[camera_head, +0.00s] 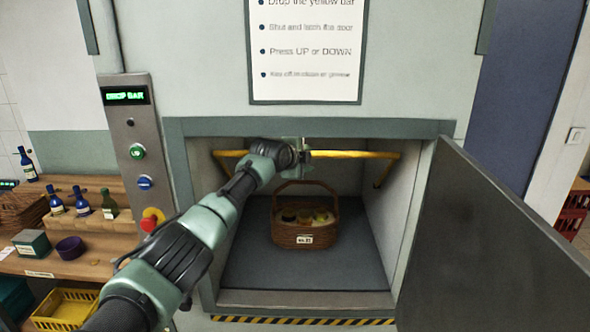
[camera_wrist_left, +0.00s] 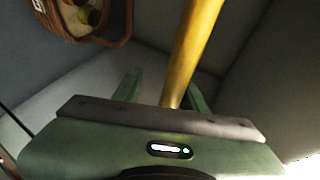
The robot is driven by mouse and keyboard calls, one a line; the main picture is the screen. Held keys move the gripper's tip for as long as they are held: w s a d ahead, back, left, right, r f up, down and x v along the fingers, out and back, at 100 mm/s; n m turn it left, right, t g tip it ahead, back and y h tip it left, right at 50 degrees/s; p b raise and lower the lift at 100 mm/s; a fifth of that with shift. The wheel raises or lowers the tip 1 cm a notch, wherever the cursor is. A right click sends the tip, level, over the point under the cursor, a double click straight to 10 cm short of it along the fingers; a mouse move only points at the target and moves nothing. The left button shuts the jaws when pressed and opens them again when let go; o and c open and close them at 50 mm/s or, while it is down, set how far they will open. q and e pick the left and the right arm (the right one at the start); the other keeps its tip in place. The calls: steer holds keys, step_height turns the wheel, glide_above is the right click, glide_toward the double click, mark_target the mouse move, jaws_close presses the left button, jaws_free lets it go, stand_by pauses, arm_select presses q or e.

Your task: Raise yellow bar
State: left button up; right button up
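The yellow bar (camera_head: 352,154) runs level across the upper part of an open lift compartment, with an arm angling down at its right end. My left gripper (camera_head: 304,151) is at the middle of the bar. In the left wrist view the yellow bar (camera_wrist_left: 190,50) passes between the two fingers of my left gripper (camera_wrist_left: 163,92). The fingers stand apart, with a gap visible on the bar's left side, so they look open around it. My right gripper is out of view.
A wicker basket (camera_head: 305,221) holding jars stands on the compartment floor (camera_head: 345,265). The grey door (camera_head: 490,245) is swung open at the right. A control panel (camera_head: 137,160) at the left reads "DROP BAR". A wooden bench with bottles (camera_head: 80,208) is further left.

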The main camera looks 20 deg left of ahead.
arm_select(q)
steer(key=shift+s+a+r+b, duration=0.15)
steer(key=shift+s+b, duration=0.25)
steer(key=shift+s, duration=0.2)
steer(key=s+a+b, duration=0.2)
steer(key=s+b, duration=0.4)
steer(key=s, duration=0.7)
steer(key=shift+r, duration=0.3)
